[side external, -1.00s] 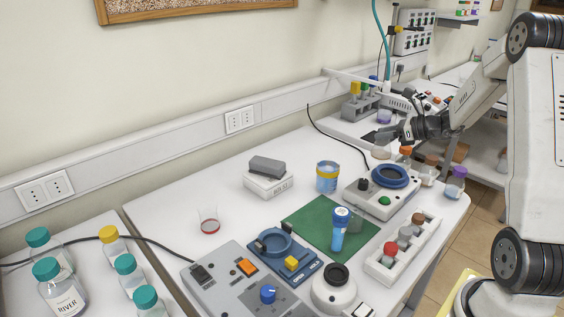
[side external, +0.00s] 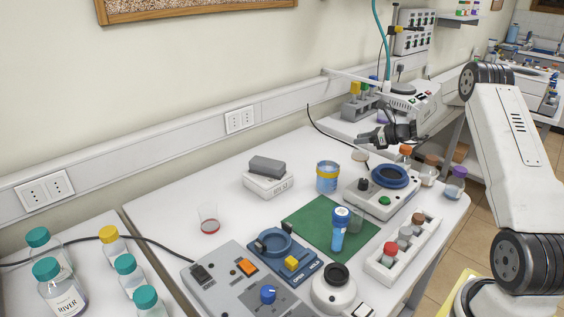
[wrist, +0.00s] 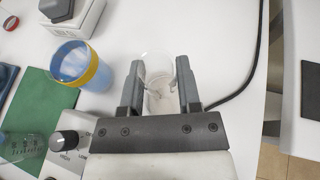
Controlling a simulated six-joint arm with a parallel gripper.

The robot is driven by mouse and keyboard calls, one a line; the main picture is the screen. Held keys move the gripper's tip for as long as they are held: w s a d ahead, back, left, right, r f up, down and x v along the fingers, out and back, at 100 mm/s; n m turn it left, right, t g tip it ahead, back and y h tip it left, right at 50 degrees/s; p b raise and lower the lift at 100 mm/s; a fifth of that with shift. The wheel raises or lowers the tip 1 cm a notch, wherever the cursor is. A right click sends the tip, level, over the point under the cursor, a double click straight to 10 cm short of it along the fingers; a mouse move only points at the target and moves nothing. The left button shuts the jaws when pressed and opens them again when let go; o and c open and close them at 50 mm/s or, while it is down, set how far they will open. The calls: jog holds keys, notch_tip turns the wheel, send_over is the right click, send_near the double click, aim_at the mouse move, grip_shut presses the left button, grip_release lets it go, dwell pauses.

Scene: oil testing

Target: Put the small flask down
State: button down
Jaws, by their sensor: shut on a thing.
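The small flask is clear glass with a pale greyish bottom; in the wrist view the small flask (wrist: 160,88) sits between the two grey fingers of my gripper (wrist: 159,82). My gripper is shut on it. In the side view my gripper (side external: 366,138) is behind the white device with the blue ring, and the flask (side external: 360,157) shows faintly below the fingers. I cannot tell whether its base touches the white table (side external: 165,211).
A blue cup with a yellow band (side external: 327,178) stands left of the flask. The device with a blue ring (side external: 390,177) is in front. A green mat (side external: 310,219), a grey-topped box (side external: 268,177) and a vial rack (side external: 384,265) are nearby. A black cable (side external: 335,138) runs behind.

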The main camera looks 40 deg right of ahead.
aim_at(358, 150)
jog(key=shift+w+d+f, duration=0.3)
jog(key=shift+w+f, duration=0.25)
jog(key=shift+f, duration=0.2)
jog(key=shift+f, duration=0.1)
jog(key=shift+w+d+f, duration=0.1)
jog(key=shift+w, duration=0.05)
jog(key=shift+w+f, duration=0.1)
jog(key=shift+f, duration=1.55)
jog(key=shift+f, duration=0.1)
jog(key=shift+c, duration=1.5)
grip_release()
